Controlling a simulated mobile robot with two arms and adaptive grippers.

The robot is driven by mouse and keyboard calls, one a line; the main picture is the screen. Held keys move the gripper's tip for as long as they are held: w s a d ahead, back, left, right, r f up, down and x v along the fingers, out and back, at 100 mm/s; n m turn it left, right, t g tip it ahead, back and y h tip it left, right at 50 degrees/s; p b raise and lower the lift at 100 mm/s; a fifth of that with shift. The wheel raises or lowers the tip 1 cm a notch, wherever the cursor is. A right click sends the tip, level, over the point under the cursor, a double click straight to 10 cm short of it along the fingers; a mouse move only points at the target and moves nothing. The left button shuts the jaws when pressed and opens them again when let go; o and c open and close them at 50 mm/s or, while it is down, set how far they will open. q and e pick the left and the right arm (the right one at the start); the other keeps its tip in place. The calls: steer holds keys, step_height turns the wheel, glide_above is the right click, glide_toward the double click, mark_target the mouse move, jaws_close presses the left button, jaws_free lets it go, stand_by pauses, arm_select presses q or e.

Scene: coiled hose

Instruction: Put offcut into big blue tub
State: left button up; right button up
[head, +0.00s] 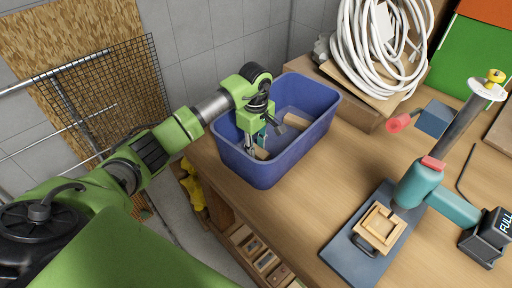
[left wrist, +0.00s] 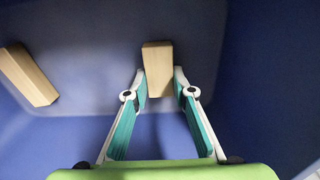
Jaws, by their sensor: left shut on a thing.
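The big blue tub (head: 275,168) stands on the workbench near its left end. My left gripper (head: 256,148) points down inside it. Its teal-padded fingers are shut on a pale wooden offcut (head: 262,154), which also shows between the fingertips in the left wrist view (left wrist: 158,62). The held offcut is inside the tub's walls; I cannot tell whether it touches the floor. A second wooden block (head: 297,121) lies in the tub, apart from the gripper, and shows at the left of the wrist view (left wrist: 30,75). My right gripper is not in view.
A coiled white hose (head: 372,50) stands behind the tub on a wooden box. A teal drill on a stand (head: 420,185) with a small wooden frame (head: 379,229) on its base is to the right. Bare bench (head: 310,190) lies between. A wire mesh panel (head: 100,85) is at left.

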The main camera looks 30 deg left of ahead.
arm_select(q)
steer(key=o, duration=1)
steer(key=shift+o, duration=0.2)
